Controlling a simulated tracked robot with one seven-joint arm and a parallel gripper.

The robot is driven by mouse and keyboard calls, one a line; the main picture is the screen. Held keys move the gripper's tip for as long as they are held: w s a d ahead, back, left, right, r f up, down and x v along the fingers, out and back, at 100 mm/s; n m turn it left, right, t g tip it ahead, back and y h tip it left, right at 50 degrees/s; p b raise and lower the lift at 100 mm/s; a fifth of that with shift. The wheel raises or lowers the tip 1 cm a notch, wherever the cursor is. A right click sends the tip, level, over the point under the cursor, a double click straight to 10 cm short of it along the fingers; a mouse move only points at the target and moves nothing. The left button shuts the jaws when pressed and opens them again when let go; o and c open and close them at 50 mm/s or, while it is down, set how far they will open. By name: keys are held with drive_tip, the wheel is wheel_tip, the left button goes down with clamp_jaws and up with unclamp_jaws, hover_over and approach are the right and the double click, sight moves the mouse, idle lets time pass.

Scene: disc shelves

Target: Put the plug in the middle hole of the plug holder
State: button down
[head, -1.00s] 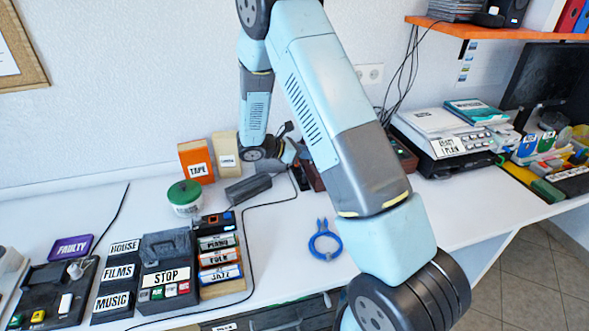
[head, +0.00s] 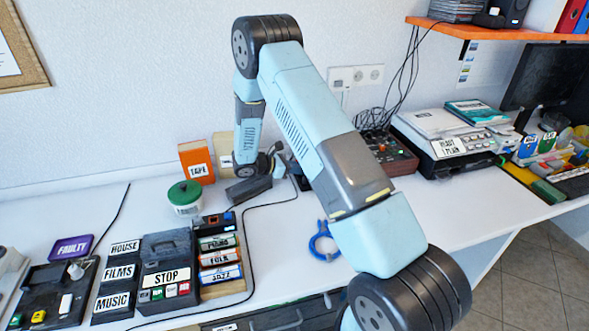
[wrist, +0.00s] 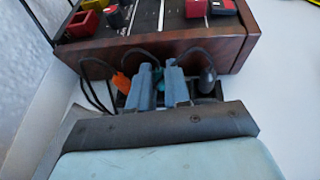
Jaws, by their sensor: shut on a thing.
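My gripper (wrist: 160,72) shows its two grey-blue fingers in the wrist view, with a narrow gap between them. It is shut on the plug, which is mostly hidden between the fingers. The dark plug holder (wrist: 197,99) lies just beyond and beneath the fingers, partly covered by them. An orange plug (wrist: 121,82) is left of the fingers and a dark grey plug (wrist: 208,76) is right of them, both with black cables. I cannot tell whether the held plug is in the middle hole or above it. In the head view my gripper (head: 275,162) is small at the back.
A wooden-sided mixer (wrist: 188,40) stands close behind the holder; it shows in the head view (head: 390,155) too. The table between is mostly clear.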

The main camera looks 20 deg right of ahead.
drive_tip(key=shift+f, duration=0.15)
drive_tip(key=c, duration=1.1)
unclamp_jaws()
drive_tip(key=shift+s, duration=0.1)
